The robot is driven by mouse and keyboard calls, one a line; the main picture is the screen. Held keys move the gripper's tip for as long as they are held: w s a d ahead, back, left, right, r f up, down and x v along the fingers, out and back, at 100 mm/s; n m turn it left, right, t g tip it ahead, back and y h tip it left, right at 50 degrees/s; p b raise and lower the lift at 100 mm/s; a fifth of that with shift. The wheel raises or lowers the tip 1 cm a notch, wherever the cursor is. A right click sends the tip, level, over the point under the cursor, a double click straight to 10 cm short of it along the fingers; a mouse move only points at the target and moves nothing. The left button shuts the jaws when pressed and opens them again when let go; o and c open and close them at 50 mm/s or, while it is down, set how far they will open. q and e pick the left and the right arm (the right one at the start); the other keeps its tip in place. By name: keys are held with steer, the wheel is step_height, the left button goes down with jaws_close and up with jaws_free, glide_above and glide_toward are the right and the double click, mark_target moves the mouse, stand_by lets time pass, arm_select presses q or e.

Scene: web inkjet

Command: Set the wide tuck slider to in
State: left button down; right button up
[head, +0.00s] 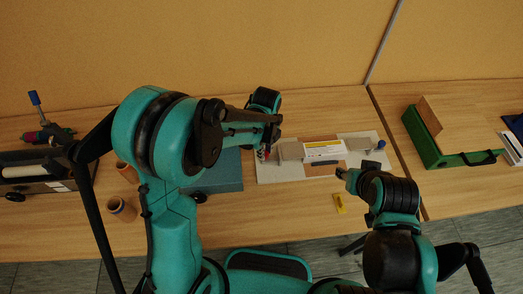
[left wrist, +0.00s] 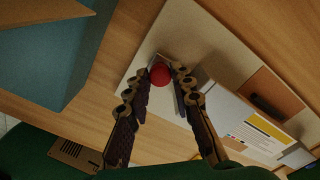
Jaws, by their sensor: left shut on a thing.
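A pale board (head: 290,172) with blocks on it lies on the table, right of the teal-blue box. A red knob (left wrist: 160,73) stands at the board's left end, and it looks like the handle of a slider; no label on it is readable. My left gripper (head: 266,153) is over that end of the board. In the left wrist view its fingers (left wrist: 158,80) are on either side of the red knob, shut on it. A blue knob (head: 381,144) stands at the board's right end. My right gripper (head: 342,173) is near the board's front edge, too small to read.
A white block with a yellow label (head: 323,150) sits mid-board. A teal-blue box (head: 225,170) stands left of the board. A yellow piece (head: 339,203) lies in front. Brown rolls (head: 121,209) are at left, a green case (head: 440,150) at right.

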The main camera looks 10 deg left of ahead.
mark_target(275, 157)
arm_select(q)
steer(key=d, duration=0.2)
steer(key=w+d, duration=0.1)
steer(key=shift+d, duration=0.35)
steer(key=shift+a, duration=0.1)
steer(key=c, duration=1.3)
jaws_free()
step_height(275, 157, up, 12)
